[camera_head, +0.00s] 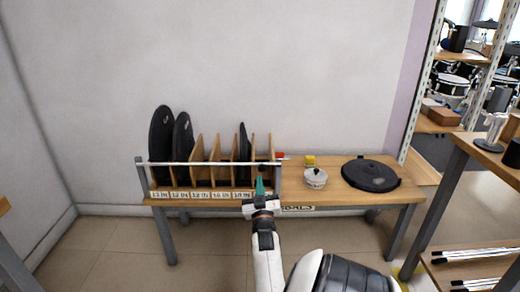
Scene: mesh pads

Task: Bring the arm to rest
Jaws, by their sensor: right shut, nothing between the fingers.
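My right gripper (260,188) reaches up from the bottom of the head view, with teal fingertips shut and nothing between them. It appears in front of the right end of a wooden slotted rack (205,178); I cannot tell whether it touches the rack. My white and black right arm runs down to the bottom edge. My left gripper is not in view.
The rack stands on a wooden bench (335,190) and holds black round pads (161,135). A white pot-like object (315,178), a yellow block (310,160) and a black disc (370,174) sit on the bench's right. A shelf unit (480,160) stands at right.

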